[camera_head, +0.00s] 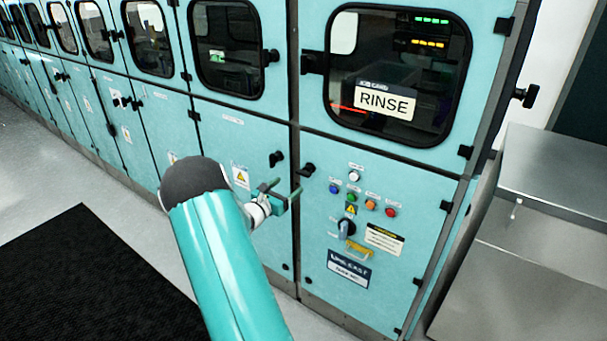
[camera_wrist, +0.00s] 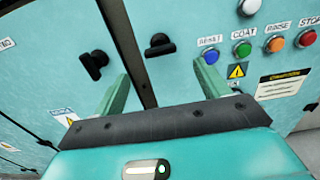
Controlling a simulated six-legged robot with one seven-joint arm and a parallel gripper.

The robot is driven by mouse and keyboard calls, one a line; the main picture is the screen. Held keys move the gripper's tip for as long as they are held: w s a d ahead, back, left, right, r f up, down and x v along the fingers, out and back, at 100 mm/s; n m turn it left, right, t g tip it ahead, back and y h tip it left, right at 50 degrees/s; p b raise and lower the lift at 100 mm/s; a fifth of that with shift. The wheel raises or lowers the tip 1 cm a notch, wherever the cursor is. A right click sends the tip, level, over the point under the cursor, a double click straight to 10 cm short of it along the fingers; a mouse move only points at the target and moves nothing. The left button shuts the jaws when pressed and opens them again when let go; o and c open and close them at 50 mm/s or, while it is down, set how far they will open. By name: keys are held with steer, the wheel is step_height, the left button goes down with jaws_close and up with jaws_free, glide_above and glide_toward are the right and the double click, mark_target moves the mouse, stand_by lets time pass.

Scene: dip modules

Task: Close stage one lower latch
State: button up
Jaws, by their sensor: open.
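Two black lower latches sit on either side of the dark seam between the teal cabinet doors. The left latch (camera_head: 276,158) is on the left door and shows tilted in the wrist view (camera_wrist: 94,64). The right latch (camera_head: 307,169) is on the control-panel door and lies nearly level in the wrist view (camera_wrist: 159,46). No label shows which one is stage one. My gripper (camera_head: 284,188) is open and empty, just below the latches in the picture. In the wrist view its green fingers (camera_wrist: 160,72) are spread across the seam, with both latches beyond them; I see no contact.
Coloured buttons (camera_head: 371,204) and a rotary switch (camera_head: 346,227) are right of the seam. Above is a window with a RINSE sign (camera_head: 386,101). A black mat (camera_head: 85,285) lies on the open floor at left.

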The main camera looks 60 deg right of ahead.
mark_target(302, 175)
steer(key=d, duration=0.3)
steer(key=s+d, duration=0.1)
steer(key=d, duration=0.6)
steer(key=shift+s+d, duration=0.1)
steer(key=shift+s, duration=0.2)
steer(key=c, duration=1)
